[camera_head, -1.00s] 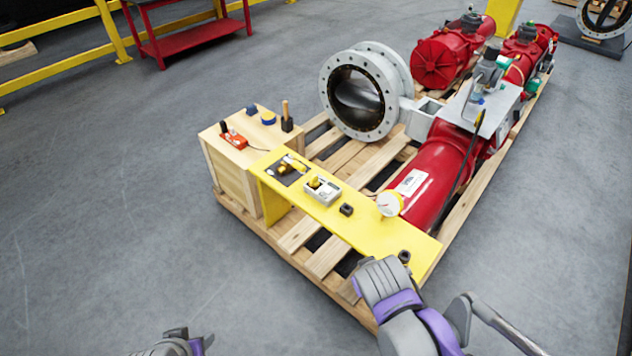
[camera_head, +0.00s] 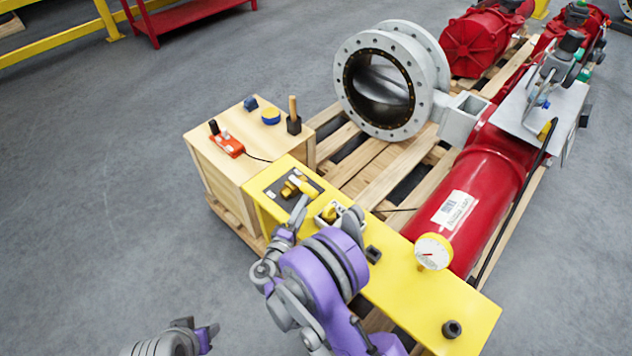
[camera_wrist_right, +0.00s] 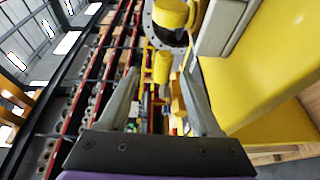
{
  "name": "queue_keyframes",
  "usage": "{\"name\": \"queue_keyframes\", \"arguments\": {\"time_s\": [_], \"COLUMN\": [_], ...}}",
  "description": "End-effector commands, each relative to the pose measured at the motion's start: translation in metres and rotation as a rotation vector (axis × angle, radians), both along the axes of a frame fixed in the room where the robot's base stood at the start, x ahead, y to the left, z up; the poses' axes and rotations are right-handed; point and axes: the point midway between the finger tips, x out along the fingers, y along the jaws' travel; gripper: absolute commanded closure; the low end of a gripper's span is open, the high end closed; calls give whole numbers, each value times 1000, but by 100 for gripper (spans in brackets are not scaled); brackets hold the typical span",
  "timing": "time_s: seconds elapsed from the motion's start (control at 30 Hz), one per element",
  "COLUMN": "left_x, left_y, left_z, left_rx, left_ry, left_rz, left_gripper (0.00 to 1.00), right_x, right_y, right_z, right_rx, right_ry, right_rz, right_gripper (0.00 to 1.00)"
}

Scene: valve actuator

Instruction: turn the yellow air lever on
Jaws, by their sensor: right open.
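A yellow lever (camera_head: 300,186) sits on a dark plate at the left part of the yellow bench. Next to it is a white box with a yellow handle (camera_head: 330,213), partly hidden by my right gripper. I cannot tell which is the air lever. My right gripper (camera_head: 325,216) is open and close over the white box. In the right wrist view, a yellow bar (camera_wrist_right: 162,66) shows between the two grey fingers (camera_wrist_right: 160,78), with a larger yellow knob (camera_wrist_right: 172,13) above it; contact is not clear. My left gripper (camera_head: 204,332) is at the bottom left, away from the bench, its jaws unclear.
The yellow bench (camera_head: 470,307) also bears a small black block (camera_head: 373,255), a gauge (camera_head: 433,252) and a black knob (camera_head: 452,329). A wooden box (camera_head: 215,172) with a red controller stands left. A red cylinder (camera_head: 480,180) and grey flanged valve (camera_head: 380,92) lie behind.

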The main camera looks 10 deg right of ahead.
Motion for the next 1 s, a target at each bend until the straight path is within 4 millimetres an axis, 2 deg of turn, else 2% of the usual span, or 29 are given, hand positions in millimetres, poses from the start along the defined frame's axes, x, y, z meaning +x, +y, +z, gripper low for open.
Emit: {"name": "queue_keyframes", "arguments": {"time_s": [0.03,0.17,0.7,1.0], "left_x": [0,0,0,0], "left_y": [0,0,0,0], "left_z": [-3,-4,-4,-5], "left_rx": [0,0,0,0], "left_ry": [1,1,1,1], "left_rz": [0,0,0,0], "left_gripper": [50,50,50,50], "right_x": [0,3,77,89], "right_y": [5,6,-44,-51], "right_z": [-7,-10,-9,-9], "right_rx": [-17,-36,-36,-34], "right_ry": [-10,-24,-24,-24], "right_rz": [9,16,16,17], "right_gripper": [35,35,35,35]}}
